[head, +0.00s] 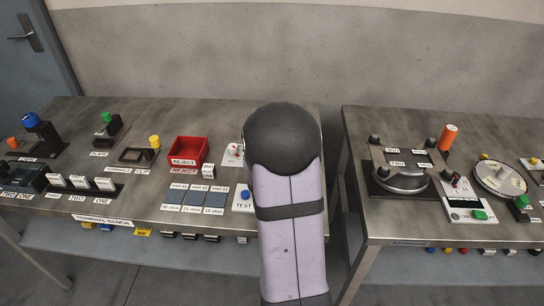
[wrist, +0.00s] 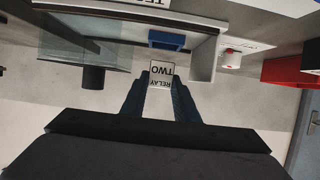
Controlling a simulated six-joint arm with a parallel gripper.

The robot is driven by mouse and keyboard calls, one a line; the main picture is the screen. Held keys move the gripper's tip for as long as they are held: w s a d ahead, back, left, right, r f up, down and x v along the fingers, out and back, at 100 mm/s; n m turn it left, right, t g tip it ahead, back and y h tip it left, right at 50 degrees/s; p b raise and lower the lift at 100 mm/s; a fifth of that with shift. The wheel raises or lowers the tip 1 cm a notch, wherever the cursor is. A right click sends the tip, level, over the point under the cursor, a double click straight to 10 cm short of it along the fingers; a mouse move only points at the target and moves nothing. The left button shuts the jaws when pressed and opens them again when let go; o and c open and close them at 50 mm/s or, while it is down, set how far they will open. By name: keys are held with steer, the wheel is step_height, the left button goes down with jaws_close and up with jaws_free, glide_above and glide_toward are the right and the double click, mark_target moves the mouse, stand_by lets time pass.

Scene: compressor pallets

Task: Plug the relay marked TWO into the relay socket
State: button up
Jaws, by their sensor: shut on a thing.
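In the wrist view my gripper (wrist: 160,88) is shut on a white relay (wrist: 161,75). Its label reads RELAY TWO and appears upside down there. The dark fingers press on its two sides. Beyond the relay, a blue part (wrist: 166,40) sits at a pale panel; I cannot tell whether it belongs to the relay socket. In the head view my arm covers the middle, and my gripper and the relay are hidden behind it. I cannot identify the relay socket for certain in either view.
A red REJECT bin (head: 188,152) stands on the left bench (head: 150,118), left of my arm. A panel marked TEST (head: 244,206) is close beside my arm. The right bench (head: 390,232) holds a round fixture (head: 402,182) and an orange cylinder (head: 448,137). A gap separates the benches.

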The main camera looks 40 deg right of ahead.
step_height(320, 180, down, 4)
steer(key=shift+r, duration=0.25)
steer(key=shift+f+b, duration=0.4)
steer(key=shift+b, duration=0.1)
